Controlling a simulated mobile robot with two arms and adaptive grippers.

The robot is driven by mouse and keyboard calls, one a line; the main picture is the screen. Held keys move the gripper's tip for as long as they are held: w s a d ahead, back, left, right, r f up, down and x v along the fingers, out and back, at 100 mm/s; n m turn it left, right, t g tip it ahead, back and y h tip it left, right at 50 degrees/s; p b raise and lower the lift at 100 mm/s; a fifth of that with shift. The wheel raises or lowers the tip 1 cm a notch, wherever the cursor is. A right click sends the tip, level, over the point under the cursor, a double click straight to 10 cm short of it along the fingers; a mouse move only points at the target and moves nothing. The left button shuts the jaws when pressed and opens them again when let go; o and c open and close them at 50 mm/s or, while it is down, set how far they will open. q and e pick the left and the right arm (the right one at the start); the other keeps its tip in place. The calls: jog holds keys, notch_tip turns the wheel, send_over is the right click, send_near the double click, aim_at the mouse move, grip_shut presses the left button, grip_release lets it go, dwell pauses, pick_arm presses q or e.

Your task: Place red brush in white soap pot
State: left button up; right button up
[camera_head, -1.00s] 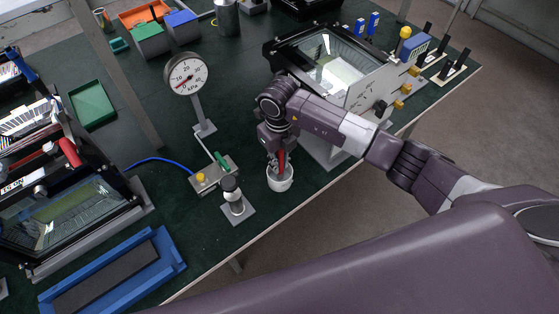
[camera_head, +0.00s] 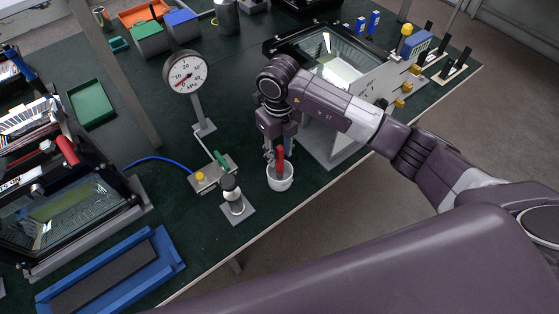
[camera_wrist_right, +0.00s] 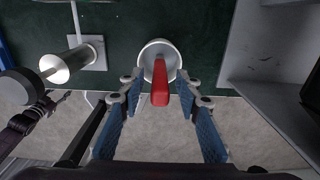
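The red brush (camera_head: 281,162) stands in the white soap pot (camera_head: 280,183), its handle rising above the rim. The pot is near the front edge of the green table. In the right wrist view the brush (camera_wrist_right: 160,88) points toward the camera, its lower end inside the pot (camera_wrist_right: 149,52). My right gripper (camera_head: 277,147) is above the pot. In the wrist view its blue-padded fingers (camera_wrist_right: 159,84) are spread on both sides of the handle, with gaps showing. The brush's bristles are hidden. My left gripper is not in view.
A small cylinder on a plate (camera_head: 237,210) stands just left of the pot. A pressure gauge (camera_head: 186,73) on a post is behind it. A floodlight housing fixture (camera_head: 340,75) stands behind and right of my arm. A blue tray (camera_head: 167,253) lies front left.

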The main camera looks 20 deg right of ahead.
notch_tip(320, 180, up, 8)
jog(key=shift+f+b, duration=0.2)
jog(key=shift+b, duration=0.5)
